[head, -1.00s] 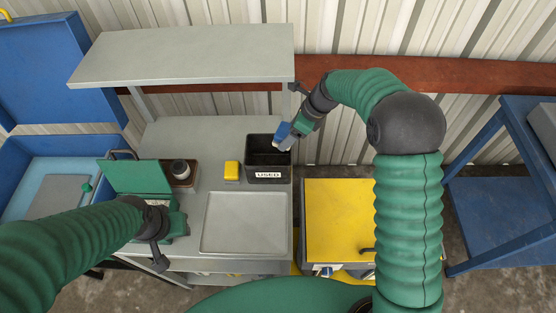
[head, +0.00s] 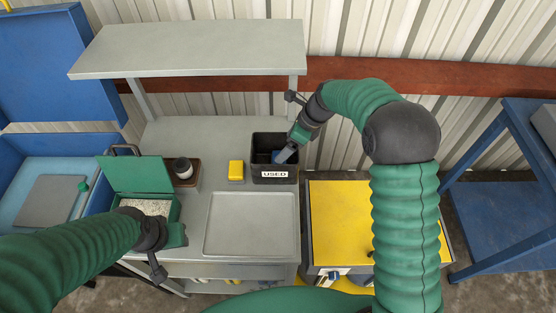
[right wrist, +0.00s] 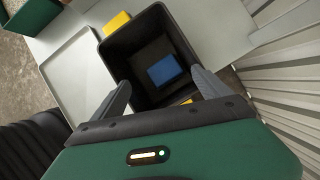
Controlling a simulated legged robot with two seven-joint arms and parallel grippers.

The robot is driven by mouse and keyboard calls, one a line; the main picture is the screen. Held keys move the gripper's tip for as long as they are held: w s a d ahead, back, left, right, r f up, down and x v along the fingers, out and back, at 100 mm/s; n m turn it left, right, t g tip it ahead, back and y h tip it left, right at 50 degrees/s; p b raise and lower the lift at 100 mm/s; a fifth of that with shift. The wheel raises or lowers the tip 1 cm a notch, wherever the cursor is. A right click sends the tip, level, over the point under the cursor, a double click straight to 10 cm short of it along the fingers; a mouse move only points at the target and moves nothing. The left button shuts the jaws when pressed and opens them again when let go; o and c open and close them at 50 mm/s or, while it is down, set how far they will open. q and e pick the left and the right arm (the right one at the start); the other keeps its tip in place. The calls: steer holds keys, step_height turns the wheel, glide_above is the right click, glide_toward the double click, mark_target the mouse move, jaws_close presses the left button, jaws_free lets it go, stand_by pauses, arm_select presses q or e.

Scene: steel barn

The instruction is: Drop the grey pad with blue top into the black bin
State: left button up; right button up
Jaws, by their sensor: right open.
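The pad with its blue top (right wrist: 165,71) lies on the floor of the black bin (right wrist: 113,52), blue side up, in the right wrist view. In the head view only a bit of its blue (head: 276,157) shows inside the bin (head: 273,177), which is labelled USED. My right gripper (right wrist: 160,78) is open and empty over the bin, its fingers apart and clear of the pad. In the head view its fingers (head: 284,156) reach over the bin's right side. My left gripper (head: 172,236) is by the green box at the left; its fingers cannot be made out.
A yellow block (head: 236,171) stands left of the bin. A shallow grey tray (head: 250,224) lies in front of it. The open green box (head: 137,177) holds pale grains. A grey shelf (head: 190,48) overhangs the bench's back.

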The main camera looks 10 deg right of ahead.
steer(key=shift+w+a+r, duration=0.15)
steer(key=shift+a, duration=0.55)
steer(key=shift+d, duration=0.25)
steer(key=shift+d+r, duration=0.25)
steer(key=shift+d, duration=0.05)
arm_select(q)
steer(key=shift+b+x, duration=0.85)
steer(key=shift+x, duration=0.1)
arm_select(e)
steer(key=s+d+r, duration=0.2)
steer(key=s+d, duration=0.1)
steer(key=d, duration=0.3)
steer(key=s+d+r, duration=0.1)
steer(key=s+d, duration=0.2)
steer(key=d, duration=0.3)
steer(key=shift+s+r, duration=0.35)
steer(key=shift+r, duration=0.05)
arm_select(q)
steer(key=shift+a, duration=0.2)
arm_select(e)
steer(key=shift+a, duration=0.2)
